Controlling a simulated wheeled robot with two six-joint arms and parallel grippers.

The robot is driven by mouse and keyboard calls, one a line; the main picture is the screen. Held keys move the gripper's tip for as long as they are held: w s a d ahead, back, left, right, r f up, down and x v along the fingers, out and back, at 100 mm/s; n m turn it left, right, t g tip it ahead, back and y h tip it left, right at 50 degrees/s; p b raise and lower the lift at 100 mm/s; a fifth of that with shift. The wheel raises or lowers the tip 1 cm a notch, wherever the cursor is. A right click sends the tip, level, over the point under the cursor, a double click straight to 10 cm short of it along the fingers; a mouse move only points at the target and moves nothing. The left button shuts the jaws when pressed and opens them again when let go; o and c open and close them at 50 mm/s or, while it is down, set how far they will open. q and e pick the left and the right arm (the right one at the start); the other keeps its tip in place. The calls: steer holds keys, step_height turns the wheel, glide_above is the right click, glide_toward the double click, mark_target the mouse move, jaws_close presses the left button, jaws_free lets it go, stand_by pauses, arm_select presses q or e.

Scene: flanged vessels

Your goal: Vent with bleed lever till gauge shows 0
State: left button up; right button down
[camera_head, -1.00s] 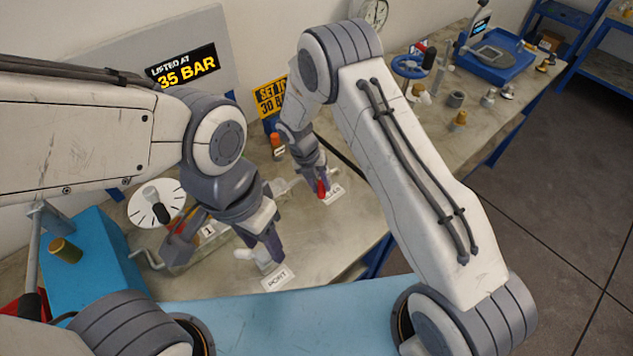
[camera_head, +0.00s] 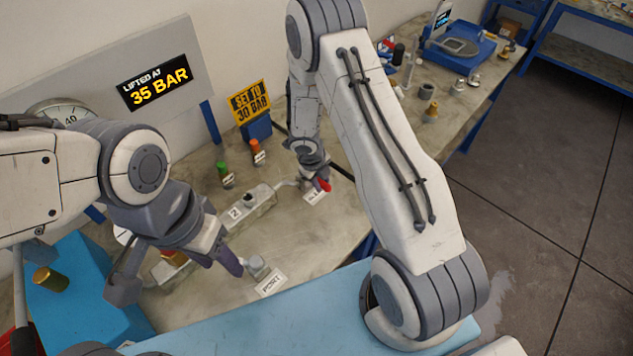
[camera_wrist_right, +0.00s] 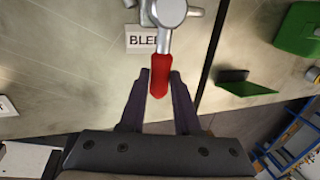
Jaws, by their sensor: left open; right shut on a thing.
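The bleed lever has a red handle (camera_head: 323,185) at the middle of the bench. In the right wrist view its red grip (camera_wrist_right: 158,82) lies between my fingers, beside a label reading "BLE" (camera_wrist_right: 140,40). My right gripper (camera_wrist_right: 160,76) is shut on it. A round white gauge (camera_head: 62,108) stands at the far left. Its "40" mark shows, but my left arm hides much of its face and I cannot read its needle. My left gripper (camera_head: 178,274) is open and empty, left of the port fitting (camera_head: 258,266).
Signs read "LIFTED AT 35 BAR" (camera_head: 157,80) and "SET TO 30 BAR" (camera_head: 250,101). A green-topped part (camera_head: 223,170) and an orange-topped part (camera_head: 255,147) stand behind a block marked 2 (camera_head: 250,208). A blue box (camera_head: 75,305) is front left. The port label (camera_head: 270,283) lies near the front.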

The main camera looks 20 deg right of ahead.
steer(key=shift+w+d+r, duration=0.1)
steer(key=shift+w+d, duration=0.05)
steer(key=shift+w, duration=0.1)
stand_by(0.3)
steer(key=c, duration=0.6)
jaws_free()
steer(key=shift+s, duration=0.1)
steer(key=p+v, duration=0.3)
steer(key=v, duration=0.7)
steer(key=shift+s+r, duration=0.1)
steer(key=shift+r, duration=0.1)
